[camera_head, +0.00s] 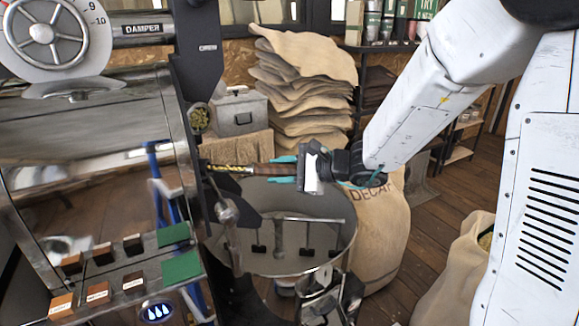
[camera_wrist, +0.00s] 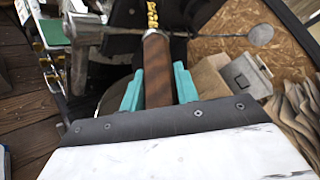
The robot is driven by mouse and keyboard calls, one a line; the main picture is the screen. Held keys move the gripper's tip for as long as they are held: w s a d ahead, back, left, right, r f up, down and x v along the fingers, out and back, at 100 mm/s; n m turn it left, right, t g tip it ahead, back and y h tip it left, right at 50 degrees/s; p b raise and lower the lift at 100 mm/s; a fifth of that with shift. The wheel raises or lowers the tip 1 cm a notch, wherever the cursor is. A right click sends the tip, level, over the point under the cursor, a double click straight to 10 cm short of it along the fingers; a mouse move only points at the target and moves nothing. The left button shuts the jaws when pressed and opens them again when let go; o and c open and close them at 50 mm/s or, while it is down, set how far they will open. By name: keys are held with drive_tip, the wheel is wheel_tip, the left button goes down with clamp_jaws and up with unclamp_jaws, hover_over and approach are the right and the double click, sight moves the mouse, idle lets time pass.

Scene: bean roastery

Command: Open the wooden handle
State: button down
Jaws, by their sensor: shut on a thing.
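The wooden handle (camera_head: 262,169) is a brown grip on a yellow-and-black shaft, sticking out to the right from the dark front of the roaster. It lies about level above the round cooling pan. In the wrist view the wooden handle (camera_wrist: 157,70) runs up the middle, with the patterned shaft beyond it. My gripper (camera_head: 280,170) reaches it from the right and is shut on its outer end. In the wrist view, the teal fingers of my gripper (camera_wrist: 158,88) flank the wood on both sides. The handle's near end is hidden by the gripper body.
The cooling pan (camera_head: 340,240) with stirring arms lies below. A damper wheel (camera_head: 42,32) and coloured sample blocks (camera_head: 133,244) are at left. Stacked sacks (camera_head: 310,90) and a metal box (camera_head: 239,112) stand behind. A DECAF sack (camera_head: 385,235) stands right of the pan.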

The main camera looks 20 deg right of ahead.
drive_tip(key=c, duration=1.1)
unclamp_jaws()
drive_tip(key=shift+v, duration=3.9)
